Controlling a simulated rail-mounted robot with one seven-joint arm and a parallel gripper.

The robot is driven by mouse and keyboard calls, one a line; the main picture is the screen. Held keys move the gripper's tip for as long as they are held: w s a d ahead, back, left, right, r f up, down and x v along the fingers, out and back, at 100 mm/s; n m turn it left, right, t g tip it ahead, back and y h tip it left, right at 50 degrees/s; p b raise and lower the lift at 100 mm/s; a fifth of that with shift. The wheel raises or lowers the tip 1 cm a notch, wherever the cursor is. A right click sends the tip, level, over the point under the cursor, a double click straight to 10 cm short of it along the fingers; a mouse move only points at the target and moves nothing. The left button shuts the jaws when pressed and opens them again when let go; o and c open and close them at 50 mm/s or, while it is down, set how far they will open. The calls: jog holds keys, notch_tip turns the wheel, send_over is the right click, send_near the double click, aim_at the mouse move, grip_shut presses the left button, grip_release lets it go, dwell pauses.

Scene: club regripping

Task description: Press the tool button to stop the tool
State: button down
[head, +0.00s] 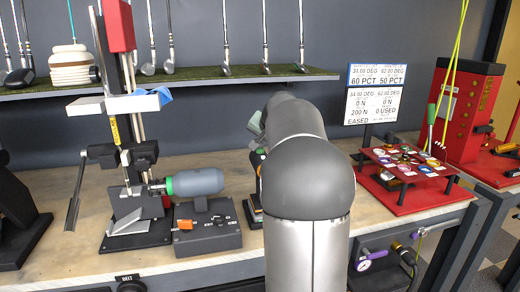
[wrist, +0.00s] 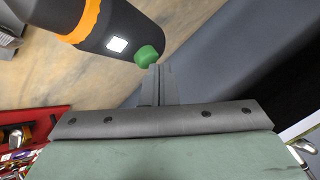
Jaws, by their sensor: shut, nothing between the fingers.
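In the wrist view, a dark tool (wrist: 118,28) with an orange band (wrist: 83,20) and a small white lit square (wrist: 117,45) reaches in from the top left. A green button (wrist: 147,56) sits on its end. My gripper (wrist: 157,70) is shut and empty, with its fingertips right beside the button's lower right edge. I cannot tell whether they touch it. In the head view, my arm hides most of the area around the gripper, and the button cannot be made out there.
A grey cylindrical motor unit (head: 198,182) on a dark base (head: 208,228) stands left of my arm, beside a clamp stand (head: 135,205). A red rack (head: 405,172) with small round parts is to the right. A shelf (head: 200,82) with clubs runs behind.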

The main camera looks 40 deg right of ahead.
jog(key=shift+f, duration=0.25)
dwell(0.3)
jog(key=shift+r+p, duration=0.65)
jog(key=shift+r, duration=0.35)
notch_tip(320, 180, up, 5)
jog(key=p, duration=0.4)
dwell(0.6)
